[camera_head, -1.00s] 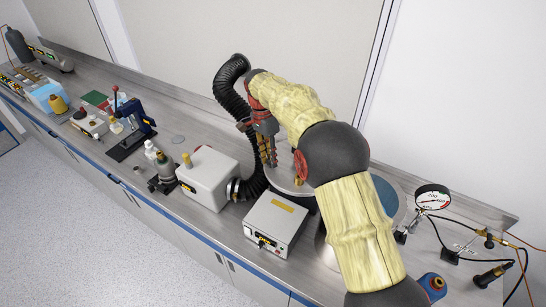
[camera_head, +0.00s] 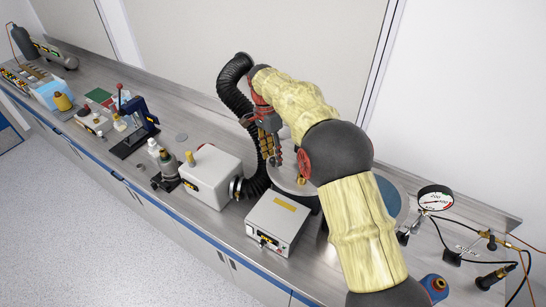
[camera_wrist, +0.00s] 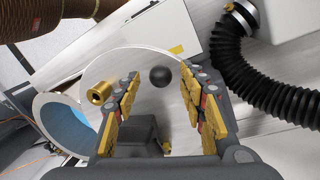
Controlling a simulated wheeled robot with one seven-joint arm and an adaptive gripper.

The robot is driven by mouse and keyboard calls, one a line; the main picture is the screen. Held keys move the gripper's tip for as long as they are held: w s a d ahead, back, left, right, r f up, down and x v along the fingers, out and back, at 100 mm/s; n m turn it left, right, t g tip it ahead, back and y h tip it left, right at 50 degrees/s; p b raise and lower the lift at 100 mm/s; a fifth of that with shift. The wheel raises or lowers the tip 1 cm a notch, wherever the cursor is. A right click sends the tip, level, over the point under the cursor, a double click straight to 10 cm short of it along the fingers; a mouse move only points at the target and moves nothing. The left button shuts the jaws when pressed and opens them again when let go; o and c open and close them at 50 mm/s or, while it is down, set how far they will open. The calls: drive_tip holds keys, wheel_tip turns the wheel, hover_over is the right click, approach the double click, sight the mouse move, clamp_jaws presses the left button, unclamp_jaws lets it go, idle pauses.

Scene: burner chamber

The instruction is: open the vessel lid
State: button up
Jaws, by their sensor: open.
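The vessel lid (camera_wrist: 140,62) is a pale round disc with a black ball knob (camera_wrist: 160,76) and a brass fitting (camera_wrist: 100,93). In the head view the lid (camera_head: 289,184) lies behind the grey control box, partly hidden by my arm. My gripper (camera_head: 270,160) is over the lid, pointing down. In the wrist view my gripper (camera_wrist: 160,75) is open, with its gold-padded fingers on either side of the knob in the picture. I cannot tell whether they touch it or how far above it they are.
A black corrugated hose (camera_head: 232,85) curves close to the left of my gripper. A white box (camera_head: 212,175) and a control box (camera_head: 277,222) stand in front. A pressure gauge (camera_head: 434,198) is at right. An open blue-lined vessel (camera_wrist: 64,122) is beside the lid.

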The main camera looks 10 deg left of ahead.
wheel_tip(320, 180, up, 11)
drive_tip(key=w+a, duration=0.1)
drive_tip(key=shift+w+a+f, duration=0.15)
drive_tip(key=shift+w+a, duration=0.1)
drive_tip(key=shift+a, duration=0.05)
idle(0.4)
